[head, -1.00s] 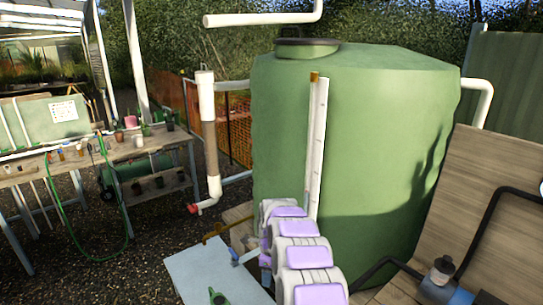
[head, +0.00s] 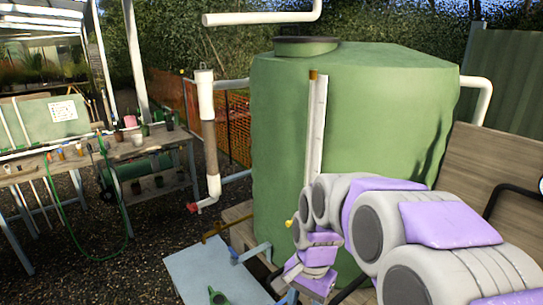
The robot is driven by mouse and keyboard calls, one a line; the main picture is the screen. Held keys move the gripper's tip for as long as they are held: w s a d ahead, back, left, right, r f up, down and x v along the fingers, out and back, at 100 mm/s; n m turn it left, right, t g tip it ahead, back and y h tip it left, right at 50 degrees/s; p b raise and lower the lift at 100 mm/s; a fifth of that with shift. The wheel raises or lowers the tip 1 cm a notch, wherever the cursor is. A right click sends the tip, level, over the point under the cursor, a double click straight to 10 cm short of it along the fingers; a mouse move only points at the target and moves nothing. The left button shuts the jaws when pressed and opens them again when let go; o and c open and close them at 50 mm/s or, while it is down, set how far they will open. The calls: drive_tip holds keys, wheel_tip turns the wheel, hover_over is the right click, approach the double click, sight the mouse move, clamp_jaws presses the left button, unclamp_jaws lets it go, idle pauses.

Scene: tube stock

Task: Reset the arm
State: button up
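My grey arm with purple pads (head: 450,225) comes in from the lower right, reaches left in front of the green tank (head: 350,120) and bends down. Its far end, with my gripper (head: 312,278), hangs beside the right edge of a pale blue-grey table (head: 215,275). The fingers are too small and too hidden to tell whether they are open or shut. I see nothing clearly held.
A white pipe (head: 315,130) stands against the tank's front. Another upright pipe (head: 206,120) with a red end cap is left of it. A potting bench (head: 140,145) stands at the left on gravel.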

drive_tip(key=s+d+n, duration=0.3)
drive_tip(key=s, duration=0.9)
drive_tip(key=s+d+n+h, duration=0.1)
drive_tip(key=s+d+n, duration=0.3)
drive_tip(key=s, duration=0.8)
drive_tip(key=shift+s+f, duration=0.15)
drive_tip(key=shift+f, duration=0.2)
